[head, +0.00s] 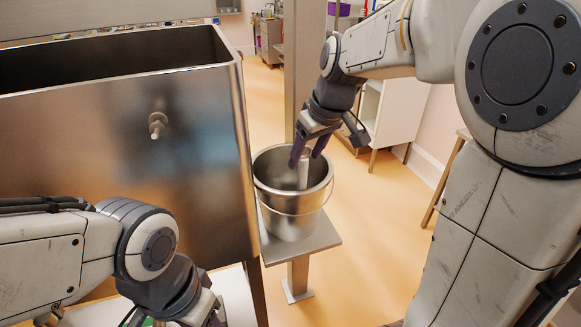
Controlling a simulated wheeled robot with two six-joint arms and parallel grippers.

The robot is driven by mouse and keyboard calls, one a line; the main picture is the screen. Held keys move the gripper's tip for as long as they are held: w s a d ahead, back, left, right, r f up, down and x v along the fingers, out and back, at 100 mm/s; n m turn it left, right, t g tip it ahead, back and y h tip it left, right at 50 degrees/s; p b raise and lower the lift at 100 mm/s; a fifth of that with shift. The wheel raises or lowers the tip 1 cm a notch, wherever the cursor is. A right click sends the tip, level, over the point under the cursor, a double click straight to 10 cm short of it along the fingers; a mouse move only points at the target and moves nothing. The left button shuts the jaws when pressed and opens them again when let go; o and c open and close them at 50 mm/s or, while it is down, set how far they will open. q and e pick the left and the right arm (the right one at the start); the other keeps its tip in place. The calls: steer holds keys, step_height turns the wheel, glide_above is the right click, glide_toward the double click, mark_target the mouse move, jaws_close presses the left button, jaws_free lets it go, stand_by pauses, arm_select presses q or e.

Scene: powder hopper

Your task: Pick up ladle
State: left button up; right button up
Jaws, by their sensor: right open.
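A metal bucket (287,222) with a wire handle stands on a small stand right of the hopper. The pale upright handle of the ladle (303,174) shows inside the bucket; the ladle's lower part is hidden by the bucket wall. My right gripper (308,158) reaches down over the bucket's mouth with dark fingers open, at the top of the ladle handle. I cannot tell whether the fingers touch it. My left gripper (212,317) is at the bottom edge, low in front of the hopper, and its fingertips are cut off.
The large open steel hopper (110,125) fills the left, with a small knob (157,124) on its side. The stand's flat top (318,240) extends a little right of the bucket. A grey post (300,60) rises behind the bucket. A white cabinet (390,115) stands farther back on open floor.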

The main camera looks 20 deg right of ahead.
mark_target(303, 173)
steer(key=shift+w+d+r+p, duration=0.1)
steer(key=shift+w+d+p, duration=0.2)
steer(key=shift+w+d, duration=0.45)
steer(key=x, duration=0.3)
steer(key=shift+d+f+p, duration=0.1)
steer(key=shift+f+p, duration=0.2)
steer(key=shift+p, duration=0.05)
steer(key=p+x, duration=0.2)
steer(key=x, duration=0.2)
steer(key=shift+f, duration=0.45)
steer(key=shift+w+f, duration=0.15)
steer(key=shift+f, duration=0.35)
jaws_close()
